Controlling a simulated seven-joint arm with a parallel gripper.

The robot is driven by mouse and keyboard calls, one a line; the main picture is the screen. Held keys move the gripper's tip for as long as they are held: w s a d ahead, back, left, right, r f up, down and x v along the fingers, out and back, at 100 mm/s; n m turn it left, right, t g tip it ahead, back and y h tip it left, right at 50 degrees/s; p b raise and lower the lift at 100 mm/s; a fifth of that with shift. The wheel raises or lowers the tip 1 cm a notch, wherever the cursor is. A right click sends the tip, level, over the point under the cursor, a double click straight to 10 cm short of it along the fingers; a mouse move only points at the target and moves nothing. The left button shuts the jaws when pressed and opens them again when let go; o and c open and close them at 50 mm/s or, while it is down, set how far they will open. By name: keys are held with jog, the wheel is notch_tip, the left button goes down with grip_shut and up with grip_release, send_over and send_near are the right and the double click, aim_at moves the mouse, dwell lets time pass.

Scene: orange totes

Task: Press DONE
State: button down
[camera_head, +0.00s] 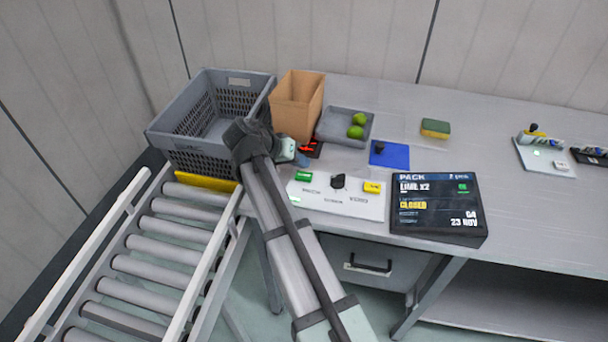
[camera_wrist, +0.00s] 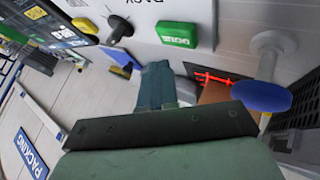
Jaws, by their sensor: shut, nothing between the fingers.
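The green DONE button (camera_head: 303,176) sits at the left end of a white control panel (camera_head: 325,202) on the table. It also shows in the wrist view (camera_wrist: 178,32), near the top. My gripper (camera_head: 301,158) hangs just behind the button in the head view. In the wrist view my gripper's fingers (camera_wrist: 157,70) are together and empty, with their tips a little below the button and apart from it in the picture. The exact height of the tips above the panel is hard to tell.
The panel also has a black knob (camera_head: 338,182) and a yellow button (camera_head: 372,187). A screen (camera_head: 437,232) reads LIME X2 and CLOSED. A grey crate (camera_head: 165,140), a cardboard box (camera_head: 311,108) and a grey tray (camera_head: 335,131) with limes stand behind. A blue disc (camera_wrist: 262,97) is near the fingers.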

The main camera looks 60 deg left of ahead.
aim_at(300, 176)
jog(key=shift+r, duration=2)
